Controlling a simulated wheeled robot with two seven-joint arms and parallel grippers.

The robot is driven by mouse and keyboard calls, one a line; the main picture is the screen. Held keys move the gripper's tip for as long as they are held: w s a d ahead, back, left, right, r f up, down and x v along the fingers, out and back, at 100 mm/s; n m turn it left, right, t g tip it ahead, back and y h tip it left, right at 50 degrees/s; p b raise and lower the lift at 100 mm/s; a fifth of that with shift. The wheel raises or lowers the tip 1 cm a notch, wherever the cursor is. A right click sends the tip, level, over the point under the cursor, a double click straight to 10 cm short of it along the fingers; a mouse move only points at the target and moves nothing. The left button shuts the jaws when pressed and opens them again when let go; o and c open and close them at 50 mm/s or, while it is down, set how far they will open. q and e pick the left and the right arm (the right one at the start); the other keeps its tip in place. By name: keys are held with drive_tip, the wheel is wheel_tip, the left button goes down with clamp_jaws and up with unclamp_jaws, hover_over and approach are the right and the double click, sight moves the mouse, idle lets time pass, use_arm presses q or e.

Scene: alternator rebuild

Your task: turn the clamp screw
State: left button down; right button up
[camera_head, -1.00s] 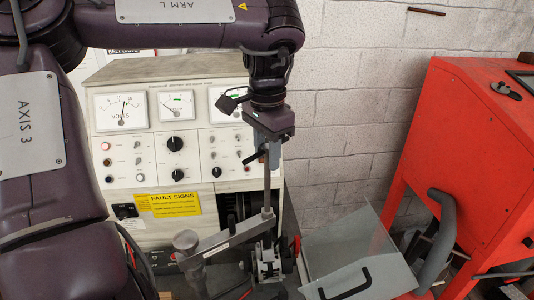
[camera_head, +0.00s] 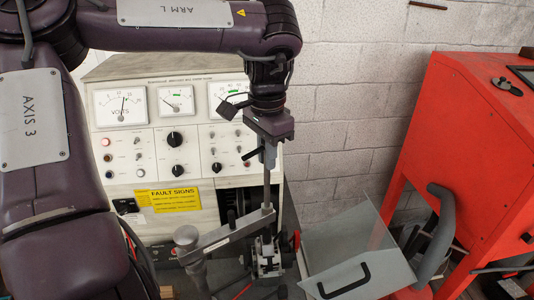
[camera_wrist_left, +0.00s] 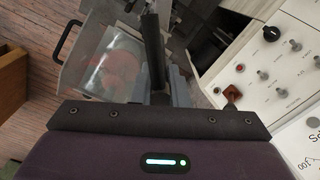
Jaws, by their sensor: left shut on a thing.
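My left gripper (camera_head: 268,148) points down in front of the test panel and is shut on an upright grey bar (camera_head: 268,180). The bar runs down to the clamp fixture (camera_head: 267,258) at the bottom of the head view. A labelled metal arm (camera_head: 232,228) reaches from a grey post (camera_head: 188,243) toward the bar's lower end. I cannot tell the screw's thread or its turn angle. My right gripper is not in view.
The test panel (camera_head: 172,185) with dials and knobs stands close behind the gripper. A clear guard with a black handle (camera_head: 345,282) is right of the clamp. A red cabinet (camera_head: 465,130) stands at far right. White block wall is behind.

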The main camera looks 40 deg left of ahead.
use_arm(q)
drive_tip(key=shift+m, duration=0.3)
drive_tip(key=shift+m, duration=16.6)
drive_tip(key=shift+f, duration=0.1)
drive_tip(key=c, duration=1.4)
unclamp_jaws()
drive_tip(key=shift+c, duration=0.2)
